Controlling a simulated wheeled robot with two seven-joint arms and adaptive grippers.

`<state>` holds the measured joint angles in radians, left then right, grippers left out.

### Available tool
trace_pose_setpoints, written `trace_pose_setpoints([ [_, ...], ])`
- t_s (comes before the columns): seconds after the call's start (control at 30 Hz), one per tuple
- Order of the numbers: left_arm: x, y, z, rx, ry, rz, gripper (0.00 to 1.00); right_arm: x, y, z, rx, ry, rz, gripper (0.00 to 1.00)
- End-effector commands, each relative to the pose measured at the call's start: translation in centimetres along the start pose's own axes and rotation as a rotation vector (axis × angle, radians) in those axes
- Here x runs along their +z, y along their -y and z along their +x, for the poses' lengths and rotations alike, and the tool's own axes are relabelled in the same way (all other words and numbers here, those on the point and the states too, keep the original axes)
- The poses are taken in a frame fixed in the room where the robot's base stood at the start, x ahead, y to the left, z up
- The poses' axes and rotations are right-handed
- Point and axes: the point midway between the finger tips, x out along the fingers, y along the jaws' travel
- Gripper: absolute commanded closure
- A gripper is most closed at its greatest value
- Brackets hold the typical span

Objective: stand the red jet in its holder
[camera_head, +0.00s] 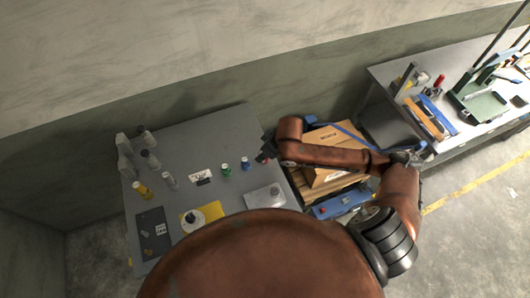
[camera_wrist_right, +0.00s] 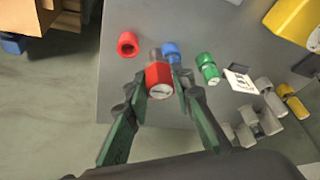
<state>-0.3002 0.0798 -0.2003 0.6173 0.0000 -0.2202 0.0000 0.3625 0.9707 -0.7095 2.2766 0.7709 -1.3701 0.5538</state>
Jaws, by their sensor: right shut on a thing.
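In the right wrist view, my right gripper (camera_wrist_right: 160,84) is shut on the red jet (camera_wrist_right: 158,76). The jet is a short red piece with a pale end facing the camera and a grey part beyond it. It is held over the front edge area of the grey table. A red ring-shaped holder (camera_wrist_right: 127,44) with a dark opening stands on the table, up and left of the jet and apart from it. In the head view my right gripper (camera_head: 267,152) is at the table's right edge, and the jet is mostly hidden there. My left gripper is not in view.
A blue piece (camera_wrist_right: 172,54) and a green piece (camera_wrist_right: 207,68) stand beside the jet. Grey and yellow (camera_head: 141,190) bottles stand farther along the grey table (camera_head: 200,145). A cardboard box (camera_head: 333,140) is under my right arm. A cluttered bench (camera_head: 380,72) stands at right.

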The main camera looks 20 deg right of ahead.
Motion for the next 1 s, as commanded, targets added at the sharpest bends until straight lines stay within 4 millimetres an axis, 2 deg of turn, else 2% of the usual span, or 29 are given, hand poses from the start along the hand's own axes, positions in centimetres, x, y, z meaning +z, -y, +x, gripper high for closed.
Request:
trace_pose_setpoints([
  [0.07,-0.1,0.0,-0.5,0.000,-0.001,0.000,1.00,-0.6,-1.8,1.0,0.002,0.000,0.004,1.00],
  [0.2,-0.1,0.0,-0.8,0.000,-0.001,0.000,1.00,-0.4,-3.5,3.9,0.000,0.001,0.004,1.00],
  [0.33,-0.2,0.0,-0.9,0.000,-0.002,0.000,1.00,-0.4,-4.6,5.7,0.000,0.000,0.002,1.00],
  [0.57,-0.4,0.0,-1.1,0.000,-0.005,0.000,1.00,-0.3,-5.8,7.3,0.001,0.000,0.003,1.00],
  [0.8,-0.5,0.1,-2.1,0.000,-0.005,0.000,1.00,0.8,-5.7,9.8,0.000,-0.002,0.000,1.00],
  [1.0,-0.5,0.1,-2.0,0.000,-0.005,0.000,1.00,0.9,-5.7,9.9,0.000,-0.001,0.000,1.00],
])
